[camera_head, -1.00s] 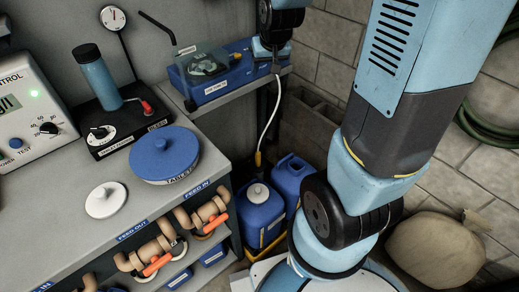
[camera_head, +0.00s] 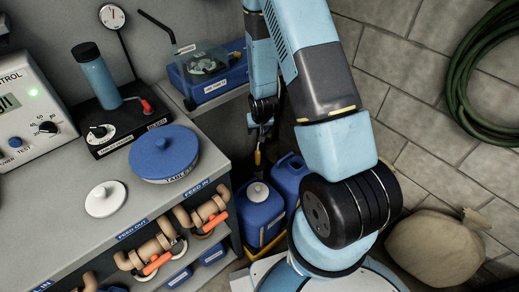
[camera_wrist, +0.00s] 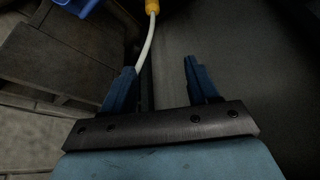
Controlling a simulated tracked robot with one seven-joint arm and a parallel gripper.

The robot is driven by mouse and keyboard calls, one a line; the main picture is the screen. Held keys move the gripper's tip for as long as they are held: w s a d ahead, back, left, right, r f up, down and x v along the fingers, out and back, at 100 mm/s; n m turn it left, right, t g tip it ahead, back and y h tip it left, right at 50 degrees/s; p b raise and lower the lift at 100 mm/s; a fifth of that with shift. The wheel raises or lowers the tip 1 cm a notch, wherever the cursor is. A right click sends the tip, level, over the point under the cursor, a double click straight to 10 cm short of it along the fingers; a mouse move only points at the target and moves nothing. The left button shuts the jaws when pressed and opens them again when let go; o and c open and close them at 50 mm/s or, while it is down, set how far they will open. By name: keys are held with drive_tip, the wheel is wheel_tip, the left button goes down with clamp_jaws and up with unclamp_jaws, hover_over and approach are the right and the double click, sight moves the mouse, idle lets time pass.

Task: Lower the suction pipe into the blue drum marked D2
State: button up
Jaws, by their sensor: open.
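The suction pipe is a thin white hose with a yellow end (camera_head: 257,158), hanging just above and behind the two blue drums. In the wrist view the hose (camera_wrist: 146,42) runs down from its yellow end (camera_wrist: 152,5) to beside the left finger; I cannot tell if it lies between the fingers. My gripper (camera_wrist: 161,72) is open, and in the head view it is low over the hose, hiding most of it. The front blue drum (camera_head: 262,218) has a pale cap; the other blue drum (camera_head: 289,178) stands behind it to the right. No D2 mark is readable.
The drums stand on a yellow-edged tray (camera_head: 266,251) beside the bench (camera_head: 72,215). A beige sack (camera_head: 435,250) lies right, and a green hose coil (camera_head: 470,90) hangs on the wall.

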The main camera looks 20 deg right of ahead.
approach(258, 156)
drive_tip(key=x, duration=1.3)
drive_tip(key=shift+d, duration=0.1)
drive_tip(key=shift+c, duration=0.3)
